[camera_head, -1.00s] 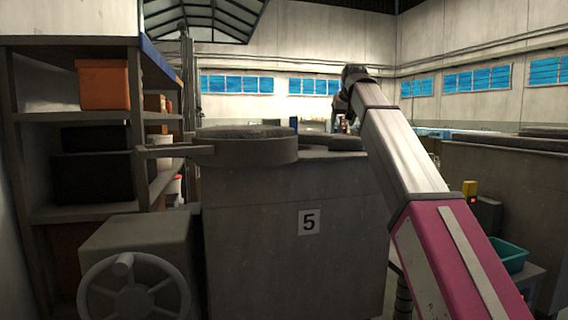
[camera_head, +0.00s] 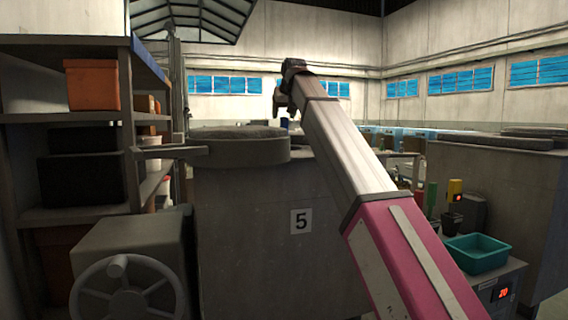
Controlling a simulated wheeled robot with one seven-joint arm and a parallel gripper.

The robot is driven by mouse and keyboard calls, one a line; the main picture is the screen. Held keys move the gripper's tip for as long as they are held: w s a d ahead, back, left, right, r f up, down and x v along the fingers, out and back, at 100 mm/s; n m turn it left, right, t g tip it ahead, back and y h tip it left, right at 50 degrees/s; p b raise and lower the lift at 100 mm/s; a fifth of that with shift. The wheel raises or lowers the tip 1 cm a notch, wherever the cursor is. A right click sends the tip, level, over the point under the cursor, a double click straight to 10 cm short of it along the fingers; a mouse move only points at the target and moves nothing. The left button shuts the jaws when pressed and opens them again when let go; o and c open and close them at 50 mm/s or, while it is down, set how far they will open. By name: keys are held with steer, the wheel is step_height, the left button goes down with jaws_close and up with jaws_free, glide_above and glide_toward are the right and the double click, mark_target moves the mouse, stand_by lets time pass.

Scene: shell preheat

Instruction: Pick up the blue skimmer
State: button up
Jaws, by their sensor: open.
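I cannot make out a blue skimmer in this view. My arm rises from the lower right toward the upper middle. My gripper (camera_head: 281,105) is at its far end, small and dark, raised above the grey furnace marked 5 (camera_head: 240,230). It is open, and I see nothing held in it. The area behind the furnace and my arm is partly hidden.
A shelf rack (camera_head: 70,213) with orange and black bins stands at the left. A handwheel (camera_head: 127,292) is at the front left. A teal bin (camera_head: 476,253) sits on a low unit at the right, near a grey block (camera_head: 510,195).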

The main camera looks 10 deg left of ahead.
mark_target(283, 123)
steer(key=x, duration=0.5)
steer(key=shift+w+d, duration=0.25)
steer(key=shift+d, duration=0.1)
jaws_close()
